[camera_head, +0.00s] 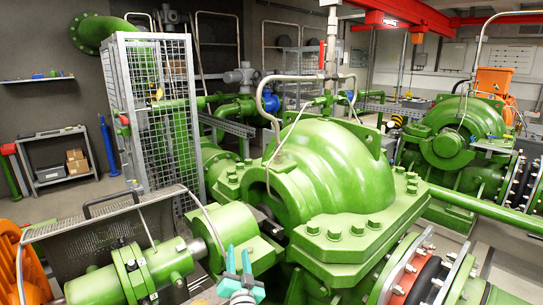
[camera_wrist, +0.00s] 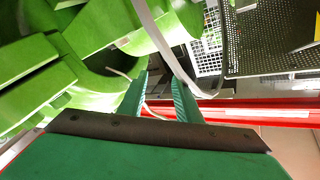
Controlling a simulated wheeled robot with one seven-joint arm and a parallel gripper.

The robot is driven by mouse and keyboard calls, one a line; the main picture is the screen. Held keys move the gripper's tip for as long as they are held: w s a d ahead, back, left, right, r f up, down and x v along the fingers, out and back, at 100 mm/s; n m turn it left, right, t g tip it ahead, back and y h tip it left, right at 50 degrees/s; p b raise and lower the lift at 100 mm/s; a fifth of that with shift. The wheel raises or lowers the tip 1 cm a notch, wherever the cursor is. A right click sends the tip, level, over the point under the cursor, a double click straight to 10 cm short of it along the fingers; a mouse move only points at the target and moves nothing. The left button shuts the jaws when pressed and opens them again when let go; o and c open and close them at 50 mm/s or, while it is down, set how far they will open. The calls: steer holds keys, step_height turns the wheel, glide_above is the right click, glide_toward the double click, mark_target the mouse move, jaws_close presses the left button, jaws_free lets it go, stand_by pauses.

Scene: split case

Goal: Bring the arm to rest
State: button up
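My gripper (camera_head: 239,257) shows at the bottom of the head view, with two teal fingers pointing up in front of the large green split-case pump (camera_head: 330,180). In the wrist view its two ribbed fingers (camera_wrist: 160,82) stand apart with a gap between them, and nothing is held. A thin pale line crosses behind the gap. The green pump body also fills the left of the wrist view (camera_wrist: 85,35). I cannot tell the exact distance from the fingers to the pump.
A green shaft housing (camera_head: 140,275) and a dark mesh guard (camera_head: 110,235) lie to the left. A grey wire cage (camera_head: 150,110) stands behind them. Thin grey pipes (camera_head: 270,105) arch over the pump. A second green pump (camera_head: 450,140) is at the right. Open floor shows at the far left.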

steer(key=s+d+f+n+g+h, duration=0.1)
steer(key=s+d+f, duration=0.2)
steer(key=s+f, duration=0.55)
steer(key=s+d+f+n, duration=0.1)
steer(key=s+d+f, duration=0.3)
steer(key=s, duration=0.7)
steer(key=s+d+f+n+g+h, duration=0.1)
steer(key=s+f, duration=0.7)
steer(key=s, duration=0.2)
steer(key=s+d+r+n, duration=0.1)
steer(key=s+r, duration=0.1)
steer(key=s, duration=1.2)
steer(key=s+r+n+g+h, duration=0.1)
steer(key=s+r, duration=0.1)
steer(key=s, duration=1.2)
steer(key=shift+s+d+r, duration=0.15)
steer(key=shift+d+r, duration=0.2)
steer(key=shift+d, duration=0.05)
